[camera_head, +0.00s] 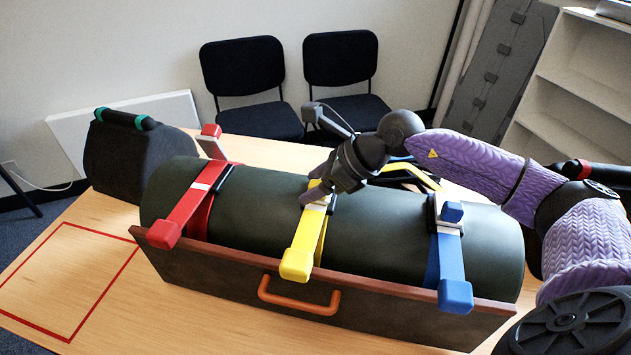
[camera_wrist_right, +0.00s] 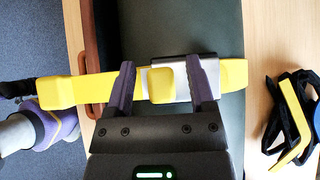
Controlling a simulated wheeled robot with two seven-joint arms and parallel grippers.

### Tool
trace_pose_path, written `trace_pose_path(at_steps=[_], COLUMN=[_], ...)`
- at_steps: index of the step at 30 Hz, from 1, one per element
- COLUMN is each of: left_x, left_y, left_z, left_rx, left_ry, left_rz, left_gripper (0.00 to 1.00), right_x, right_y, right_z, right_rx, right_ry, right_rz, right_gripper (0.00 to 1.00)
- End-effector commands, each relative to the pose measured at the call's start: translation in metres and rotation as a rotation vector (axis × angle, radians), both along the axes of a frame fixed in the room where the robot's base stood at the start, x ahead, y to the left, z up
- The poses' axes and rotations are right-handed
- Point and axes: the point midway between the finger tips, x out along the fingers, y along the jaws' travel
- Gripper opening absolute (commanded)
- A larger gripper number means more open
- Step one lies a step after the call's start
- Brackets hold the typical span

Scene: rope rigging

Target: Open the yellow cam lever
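The yellow strap (camera_head: 307,243) crosses a dark green roll (camera_head: 265,210) between a red and a blue strap. Its metal buckle carries the yellow cam lever (camera_wrist_right: 160,85), which appears folded down along the strap. In the head view my right gripper (camera_head: 318,188) largely hides the lever. In the right wrist view the right gripper's fingers (camera_wrist_right: 163,82) are apart, one on each side of the lever, with visible gaps. The yellow strap (camera_wrist_right: 100,87) passes beneath them. My left gripper is not in view.
The red strap (camera_head: 187,207) has its lever (camera_head: 211,140) standing up. The blue strap (camera_head: 451,260) has its lever (camera_head: 452,211) low on its buckle. An orange handle (camera_head: 298,302) is on the roll's front board. A black and yellow strap bundle (camera_wrist_right: 292,120) lies behind the roll.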

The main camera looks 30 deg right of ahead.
Motion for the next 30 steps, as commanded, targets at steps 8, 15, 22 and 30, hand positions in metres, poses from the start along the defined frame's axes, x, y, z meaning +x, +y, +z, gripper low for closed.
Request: trace_pose_path(at_steps=[8, 15, 22, 30], left_x=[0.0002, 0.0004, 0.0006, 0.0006], left_y=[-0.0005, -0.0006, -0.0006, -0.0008], left_z=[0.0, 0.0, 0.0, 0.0], left_rx=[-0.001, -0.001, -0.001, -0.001], left_ry=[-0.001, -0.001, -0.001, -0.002], left_rz=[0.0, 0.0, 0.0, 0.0], left_gripper=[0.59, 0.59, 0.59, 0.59], right_x=[-0.0002, -0.0003, -0.0002, -0.0002], right_y=[-0.0001, -0.0002, -0.0003, -0.0003], right_z=[0.0001, 0.0001, 0.0001, 0.0001], right_rx=[0.0, 0.0, 0.0, 0.0], right_ry=[0.0, 0.0, 0.0, 0.0], right_rz=[0.0, 0.0, 0.0, 0.0], right_gripper=[0.09, 0.0, 0.0, 0.0])
